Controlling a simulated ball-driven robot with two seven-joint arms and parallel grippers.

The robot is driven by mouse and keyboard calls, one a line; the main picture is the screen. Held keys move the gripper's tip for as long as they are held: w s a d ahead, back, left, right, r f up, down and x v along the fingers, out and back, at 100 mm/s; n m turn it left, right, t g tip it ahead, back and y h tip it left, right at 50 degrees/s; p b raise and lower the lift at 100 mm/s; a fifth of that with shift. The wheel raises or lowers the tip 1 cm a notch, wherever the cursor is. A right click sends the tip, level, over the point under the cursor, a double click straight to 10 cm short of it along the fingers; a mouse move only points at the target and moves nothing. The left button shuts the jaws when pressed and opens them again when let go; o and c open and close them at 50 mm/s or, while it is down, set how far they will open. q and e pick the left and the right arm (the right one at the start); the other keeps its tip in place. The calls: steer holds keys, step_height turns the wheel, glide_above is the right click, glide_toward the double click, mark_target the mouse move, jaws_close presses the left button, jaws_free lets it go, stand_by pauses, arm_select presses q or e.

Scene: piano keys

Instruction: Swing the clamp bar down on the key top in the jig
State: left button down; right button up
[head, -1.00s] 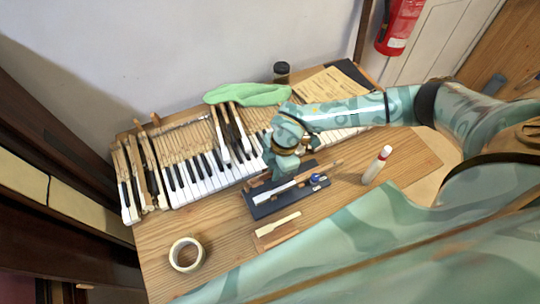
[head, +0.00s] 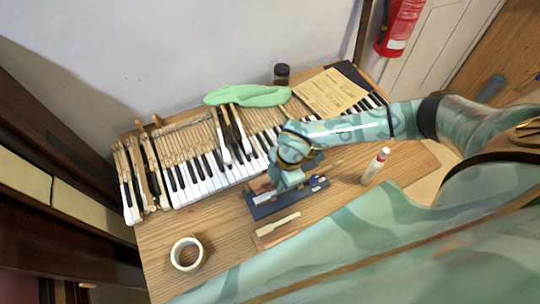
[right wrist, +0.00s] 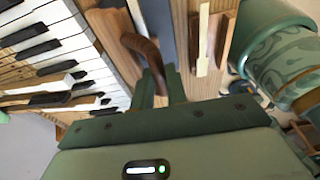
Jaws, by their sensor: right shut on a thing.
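The dark blue jig (head: 262,210) lies on the table in front of the keyboard. My right gripper (head: 287,184) is over its middle and hides most of the key top in it. In the right wrist view my right gripper (right wrist: 162,88) is shut on a brown curved bar (right wrist: 143,46), which looks like the clamp bar. The grey-blue jig surface (right wrist: 158,18) shows beyond it. I cannot tell whether the bar touches the key top. My left gripper is not in view.
Piano keys (head: 195,190) lie behind the jig. A white-capped bottle (head: 375,166) stands to its right. A green cloth (head: 247,96) is at the back.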

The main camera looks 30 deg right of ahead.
steer(key=shift+s+f, duration=0.2)
steer(key=shift+s, duration=0.15)
steer(key=shift+f, duration=0.1)
steer(key=shift+s+f, duration=0.75)
steer(key=shift+f, duration=0.1)
steer(key=shift+s+a+f, duration=0.1)
steer(key=shift+s+f, duration=0.2)
steer(key=shift+f, duration=0.25)
steer(key=shift+s+f, duration=0.25)
steer(key=shift+f, duration=0.25)
steer(key=shift+f, duration=0.1)
